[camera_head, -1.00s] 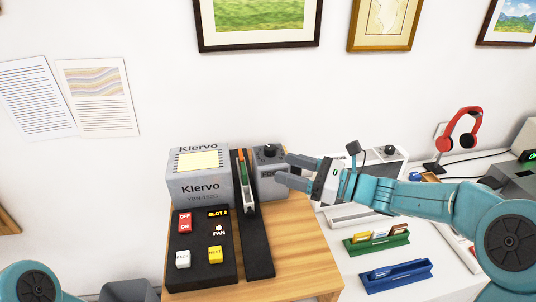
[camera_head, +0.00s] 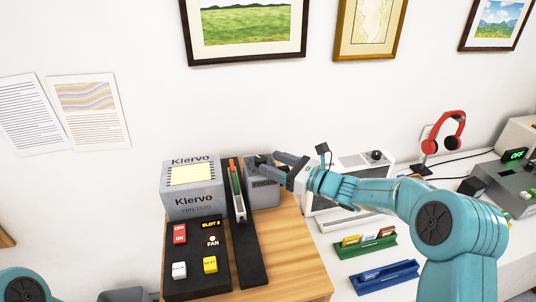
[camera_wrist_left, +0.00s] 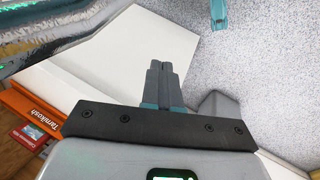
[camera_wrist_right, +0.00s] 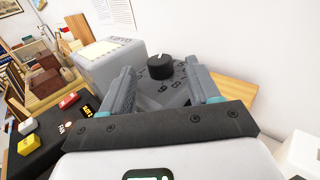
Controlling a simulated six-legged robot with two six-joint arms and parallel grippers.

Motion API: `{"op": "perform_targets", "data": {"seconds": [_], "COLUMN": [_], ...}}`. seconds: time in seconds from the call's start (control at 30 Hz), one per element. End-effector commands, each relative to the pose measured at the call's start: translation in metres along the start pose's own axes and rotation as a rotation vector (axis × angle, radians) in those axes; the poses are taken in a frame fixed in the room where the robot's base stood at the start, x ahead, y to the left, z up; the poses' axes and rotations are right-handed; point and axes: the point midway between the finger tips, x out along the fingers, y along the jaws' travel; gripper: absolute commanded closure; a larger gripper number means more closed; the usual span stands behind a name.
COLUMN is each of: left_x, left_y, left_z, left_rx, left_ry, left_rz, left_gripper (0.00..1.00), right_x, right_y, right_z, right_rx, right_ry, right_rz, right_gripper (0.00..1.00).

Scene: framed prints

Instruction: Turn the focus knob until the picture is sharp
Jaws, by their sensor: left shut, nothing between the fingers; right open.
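The black focus knob (camera_wrist_right: 159,66) has a white mark and stands on a grey unit with printed numbers around it. In the head view that unit, marked FOCUS (camera_head: 264,192), sits right of the grey Klervo projector (camera_head: 196,199). My right gripper (camera_wrist_right: 160,72) is open, with its fingers on either side of the knob as seen from the wrist. I cannot tell whether they touch it. In the head view my right gripper (camera_head: 268,163) largely hides the knob. No projected picture shows on the wall. My left gripper (camera_wrist_left: 159,68) is shut and empty, away from the projector.
A black slide track (camera_head: 250,251) with an upright slide runs beside the unit. A button panel (camera_head: 197,258) lies in front of the projector. Slide trays (camera_head: 386,278), red headphones (camera_head: 446,134) and other devices stand to the right. Framed prints hang above.

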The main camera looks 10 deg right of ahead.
Motion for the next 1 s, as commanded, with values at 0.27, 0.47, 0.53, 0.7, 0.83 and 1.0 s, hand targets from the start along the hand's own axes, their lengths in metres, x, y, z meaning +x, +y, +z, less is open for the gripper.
{"op": "perform_targets", "data": {"seconds": [0.27, 0.47, 0.53, 0.7, 0.83, 1.0], "left_x": [-0.01, -0.009, -0.009, -0.009, -0.008, 0.004], "left_y": [0.004, 0.003, 0.003, 0.003, 0.003, -0.002], "left_z": [0.0, 0.0, 0.0, 0.0, 0.0, 0.0], "left_rx": [0.0, 0.0, 0.0, 0.0, 0.0, 0.0], "left_ry": [0.0, 0.0, 0.0, 0.0, 0.0, 0.0], "left_rz": [0.0, 0.0, 0.0, 0.0, 0.0, 0.0], "left_gripper": [1.0, 1.0, 1.0, 1.0, 1.0, 1.0], "right_x": [0.025, 0.027, 0.026, 0.026, 0.026, 0.026], "right_y": [0.0, 0.0, 0.0, 0.0, 0.0, 0.0], "right_z": [0.0, 0.0, 0.0, 0.0, -0.001, -0.005], "right_rx": [0.0, -0.001, -0.001, 0.0, 0.0, -0.003], "right_ry": [0.0, 0.0, 0.0, 0.0, 0.0, 0.002], "right_rz": [0.0, 0.0, 0.0, 0.0, 0.0, -0.013], "right_gripper": [0.39, 0.39, 0.45, 0.95, 0.95, 0.95]}}
